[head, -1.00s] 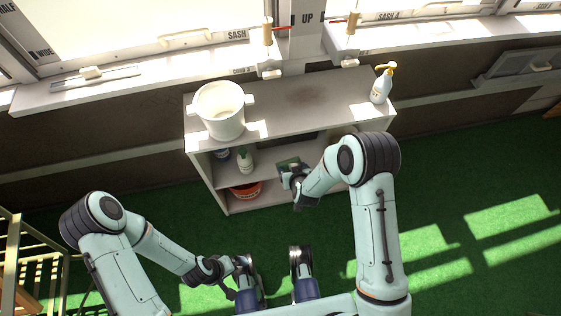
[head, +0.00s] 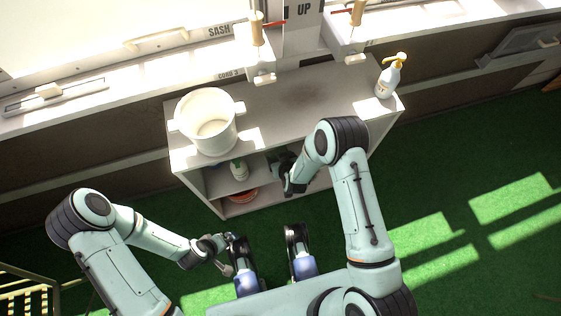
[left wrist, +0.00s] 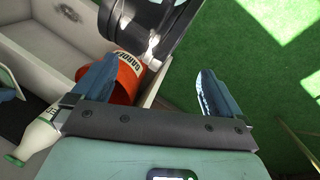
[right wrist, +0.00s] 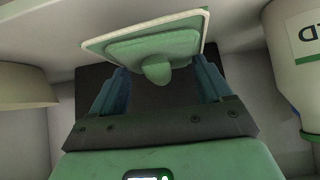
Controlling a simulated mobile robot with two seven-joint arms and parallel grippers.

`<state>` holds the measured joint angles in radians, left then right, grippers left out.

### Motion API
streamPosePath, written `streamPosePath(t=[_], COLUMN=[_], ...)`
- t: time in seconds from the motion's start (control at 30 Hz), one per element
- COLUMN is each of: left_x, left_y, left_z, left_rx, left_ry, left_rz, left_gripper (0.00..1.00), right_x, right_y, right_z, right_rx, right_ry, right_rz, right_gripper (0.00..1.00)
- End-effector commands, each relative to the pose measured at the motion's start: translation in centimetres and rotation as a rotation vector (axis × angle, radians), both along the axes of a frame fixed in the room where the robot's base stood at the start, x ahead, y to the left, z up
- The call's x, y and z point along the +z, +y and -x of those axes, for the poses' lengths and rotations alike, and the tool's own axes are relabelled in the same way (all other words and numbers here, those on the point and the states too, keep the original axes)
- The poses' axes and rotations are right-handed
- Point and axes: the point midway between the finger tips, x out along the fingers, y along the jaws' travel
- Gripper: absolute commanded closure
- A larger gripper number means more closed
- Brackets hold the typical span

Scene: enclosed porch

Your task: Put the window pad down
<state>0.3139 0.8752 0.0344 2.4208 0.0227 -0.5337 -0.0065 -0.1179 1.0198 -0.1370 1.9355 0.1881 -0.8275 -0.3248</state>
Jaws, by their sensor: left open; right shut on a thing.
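The window pad (right wrist: 150,42) is a flat pale plate with a green back and a rounded green knob. In the right wrist view it sits at the tips of my right gripper (right wrist: 160,75), which is shut on it. In the head view my right gripper (head: 287,180) reaches into the open front of the grey shelf unit (head: 272,103), under its top board; the pad is mostly hidden there. My left gripper (head: 228,256) is open and empty, low over the green floor; its spread fingers show in the left wrist view (left wrist: 155,85).
A white bucket (head: 210,125) and a spray bottle (head: 391,77) stand on the unit's top. Inside are a white bottle (head: 238,170) and an orange-red tub (head: 242,195). A dark panel (right wrist: 150,95) lies beyond the pad. Green floor is open to the right.

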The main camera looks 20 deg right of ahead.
Motion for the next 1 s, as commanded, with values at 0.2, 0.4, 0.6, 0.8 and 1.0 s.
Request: streamPosePath(t=[0.2, 0.4, 0.6, 0.8, 1.0], left_x=[-1.2, -1.1, -1.3, -1.4, -1.2], left_y=[0.7, 0.8, 0.9, 1.0, 0.9], left_z=[-1.4, -1.6, -1.8, -1.9, -1.8], left_rx=[0.015, 0.017, 0.019, 0.021, 0.019], left_ry=[-0.035, -0.041, -0.047, -0.051, -0.048], left_rz=[-0.018, -0.02, -0.023, -0.024, -0.023], left_gripper=[0.0, 0.0, 0.0, 0.0, 0.0], right_x=[-3.3, -3.2, -3.6, -3.6, -3.4], right_y=[0.0, 0.0, 0.0, 0.0, 0.0], right_z=[0.1, 0.0, 0.0, 0.0, 0.0], right_rx=[-0.001, -0.001, -0.001, -0.001, -0.001], right_ry=[0.003, 0.0, 0.0, 0.001, 0.0], right_rz=[0.0, 0.0, -0.001, -0.001, 0.0], right_gripper=[0.66, 0.66, 0.66, 0.0, 0.0])
